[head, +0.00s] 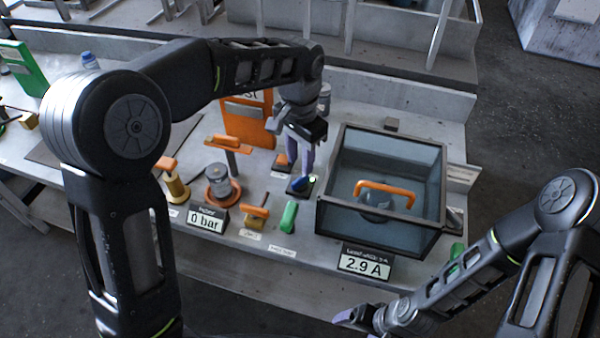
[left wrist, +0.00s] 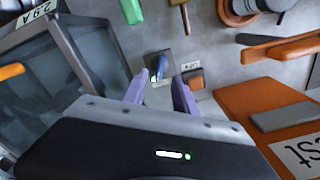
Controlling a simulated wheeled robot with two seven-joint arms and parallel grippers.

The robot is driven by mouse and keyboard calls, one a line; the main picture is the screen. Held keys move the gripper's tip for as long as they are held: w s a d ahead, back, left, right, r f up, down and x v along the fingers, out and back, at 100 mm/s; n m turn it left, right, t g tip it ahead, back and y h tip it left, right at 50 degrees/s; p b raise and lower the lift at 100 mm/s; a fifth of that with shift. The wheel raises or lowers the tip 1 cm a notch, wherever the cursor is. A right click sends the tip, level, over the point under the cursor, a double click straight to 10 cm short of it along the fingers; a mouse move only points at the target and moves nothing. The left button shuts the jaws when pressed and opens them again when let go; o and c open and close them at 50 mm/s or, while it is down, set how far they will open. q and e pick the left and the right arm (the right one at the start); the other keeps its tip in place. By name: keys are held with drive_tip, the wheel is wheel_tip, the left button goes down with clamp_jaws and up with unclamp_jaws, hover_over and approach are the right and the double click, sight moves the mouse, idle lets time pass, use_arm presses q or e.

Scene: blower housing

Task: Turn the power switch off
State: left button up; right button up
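A small switch with a blue and white lever on a dark base (head: 300,185) stands on the bench left of the glass-walled box. It also shows in the left wrist view (left wrist: 157,67). Its label is too small to read. My left gripper (head: 301,172) points down just over this switch. Its two purple fingers (left wrist: 157,92) are apart, with the switch showing between and beyond their tips; I cannot tell whether they touch it. A second, orange switch (head: 284,160) sits just behind. My right gripper (head: 358,317) is low at the front, away from the switch, its fingers unclear.
The dark-framed box (head: 335,190) with an orange handle (head: 386,188) stands right of the switch. A green handle (head: 289,215), a "0 bar" display (head: 207,221) and a "2.9 A" display (head: 365,265) are nearer the front. An orange panel (head: 245,122) stands behind left.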

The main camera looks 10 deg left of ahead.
sight(300, 178)
use_arm(q)
wheel_tip(300, 178, down, 6)
drive_tip(key=shift+r, duration=0.1)
drive_tip(key=shift+c, duration=0.4)
clamp_jaws()
idle(0.3)
